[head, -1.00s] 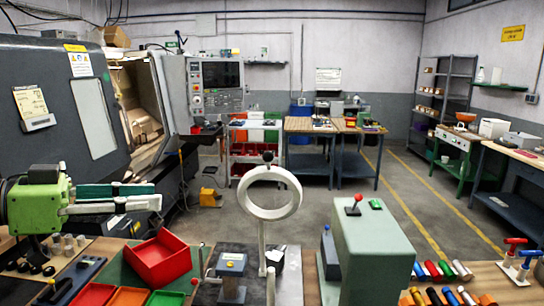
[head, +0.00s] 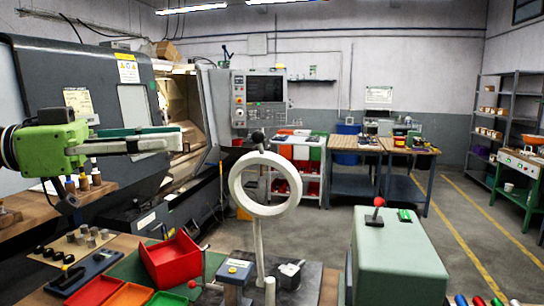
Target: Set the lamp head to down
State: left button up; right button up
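The lamp head is a white ring (head: 234,187) on a white post, standing upright with its open face toward me and a dark knob at its top. It stands on a dark base plate in the head view's middle. My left gripper (head: 174,138) comes in from the left, with its fingers pointing right. It is left of the ring and apart from it, with nothing seen held in it. The fingers overlap in this view, so their opening is unclear. My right gripper is not in view.
A pale green box (head: 395,250) with a red-knobbed lever (head: 375,211) stands to the right. A grey lathe (head: 80,90) fills the back left. The air around the ring looks clear.

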aim_at(257, 134)
pick_arm(q)
jog(key=p+x, duration=0.6)
jog(key=x, duration=0.7)
jog(key=shift+w+d+f, duration=0.1)
jog(key=shift+w+d, duration=0.05)
jog(key=shift+d, duration=0.15)
jog(key=shift+w+d+f+p, duration=0.1)
jog(key=shift+w+d+p, duration=0.05)
jog(key=shift+d+p, duration=0.2)
jog(key=shift+f, duration=0.1)
jog(key=shift+d, duration=0.1)
grip_shut()
